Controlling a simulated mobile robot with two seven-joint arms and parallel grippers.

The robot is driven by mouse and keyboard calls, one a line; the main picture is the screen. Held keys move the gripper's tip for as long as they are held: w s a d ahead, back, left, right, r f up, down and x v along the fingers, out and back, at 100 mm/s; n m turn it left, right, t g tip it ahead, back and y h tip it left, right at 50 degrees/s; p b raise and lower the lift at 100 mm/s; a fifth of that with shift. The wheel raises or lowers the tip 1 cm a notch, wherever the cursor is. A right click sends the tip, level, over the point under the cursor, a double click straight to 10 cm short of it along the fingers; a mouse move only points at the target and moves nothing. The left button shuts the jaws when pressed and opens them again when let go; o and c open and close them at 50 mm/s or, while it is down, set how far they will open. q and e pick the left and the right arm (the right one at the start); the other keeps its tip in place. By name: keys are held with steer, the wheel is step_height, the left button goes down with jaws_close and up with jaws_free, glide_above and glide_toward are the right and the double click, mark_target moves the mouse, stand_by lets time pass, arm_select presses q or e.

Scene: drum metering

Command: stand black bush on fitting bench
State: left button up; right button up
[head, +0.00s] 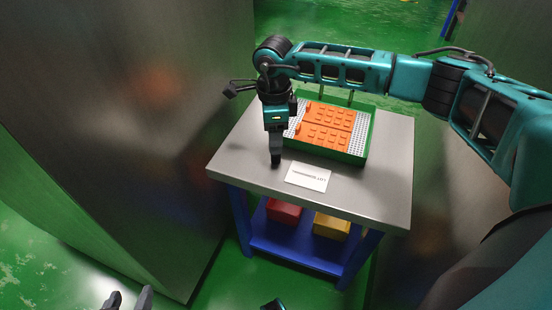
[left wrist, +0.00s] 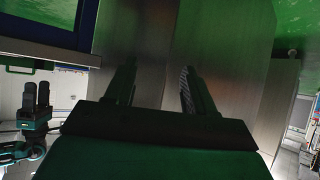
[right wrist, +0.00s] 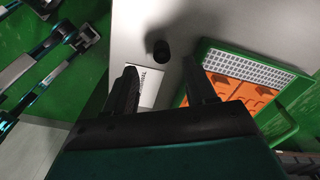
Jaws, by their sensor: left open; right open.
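The black bush (right wrist: 161,50) is a short dark cylinder. In the right wrist view it stands upright on the grey bench top (right wrist: 210,20), beside a white label card. My right gripper (right wrist: 160,68) is open, its fingers apart, with the bush beyond the fingertips and not held. In the head view my right gripper (head: 276,148) points down over the left part of the bench (head: 385,150); I cannot clearly separate the bush from the dark fingers there. My left gripper (head: 128,301) is at the lower left, away from the bench. In the left wrist view it (left wrist: 155,72) is open and empty.
A green tray (head: 368,135) with orange studded plates (head: 328,127) stands at the back of the bench. The white label card (head: 308,177) lies in front of it. Red (head: 284,212) and yellow (head: 331,226) bins sit on the lower shelf. A large metal cabinet (head: 120,120) rises at left.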

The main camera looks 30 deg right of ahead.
mark_target(276, 158)
steer(key=f+b, duration=0.1)
steer(key=f, duration=0.5)
steer(key=shift+d+f+b, duration=0.2)
steer(key=shift+b, duration=0.15)
steer(key=shift+r, duration=0.1)
jaws_close()
